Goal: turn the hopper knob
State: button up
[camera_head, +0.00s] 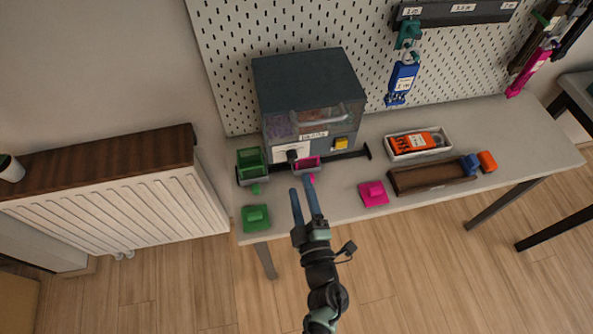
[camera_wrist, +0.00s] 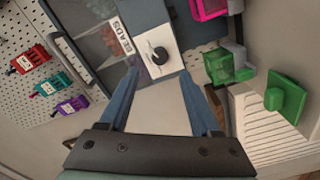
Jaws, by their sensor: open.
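The hopper (camera_head: 305,80) is a dark grey box with a clear front window on the workbench, against the pegboard. Its black knob (camera_head: 292,155) sits on a white plate low on the front, at the left. The wrist view shows the knob (camera_wrist: 160,56) plainly on its white plate, beside the "BEADS" label. My gripper (camera_head: 301,186) is open and empty, its two blue fingers pointing at the hopper front. In the wrist view my gripper (camera_wrist: 159,74) has its fingertips spread to either side of the knob, apart from it.
A green bin (camera_head: 251,164) and a pink bin (camera_head: 307,166) stand before the hopper. A yellow button (camera_head: 341,144) is right of the knob. Green (camera_head: 256,218) and pink (camera_head: 373,193) lids lie nearby. A brown tray (camera_head: 433,178) and white tray (camera_head: 418,143) are right.

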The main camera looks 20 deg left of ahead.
jog(key=v, duration=0.6)
jog(key=shift+s, duration=0.2)
jog(key=shift+d, duration=0.15)
jog(key=w+d+r+m+t+h, duration=0.1)
jog(key=w+d+r+m+t, duration=0.1)
jog(key=w+r, duration=0.45)
jog(key=w+d+r+m+t+h, duration=0.1)
jog(key=w+d+r+t+h, duration=0.15)
jog(key=r, duration=0.65)
jog(key=w+d+r+m+t+h, duration=0.1)
jog(key=d+r+m+t+h, duration=0.15)
jog(key=r, duration=0.55)
jog(key=w+d+r+m+t+h, duration=0.15)
jog(key=r+m, duration=0.25)
jog(key=r, duration=0.5)
jog(key=w+d+r+m+t+h, duration=0.2)
jog(key=r+m+h, duration=0.1)
jog(key=r, duration=0.5)
jog(key=s+r+m, duration=0.2)
jog(key=s+r, duration=0.2)
jog(key=r, duration=0.4)
jog(key=s+a+r+m+t, duration=0.1)
jog(key=s+r+m, duration=0.1)
jog(key=s+r, duration=0.3)
jog(key=s+a+r+m+t, duration=0.1)
jog(key=s+r+m, duration=0.2)
jog(key=r, duration=0.9)
jog(key=shift+s, duration=1.15)
jog(key=shift+f+y, duration=0.1)
jog(key=shift+y, duration=0.15)
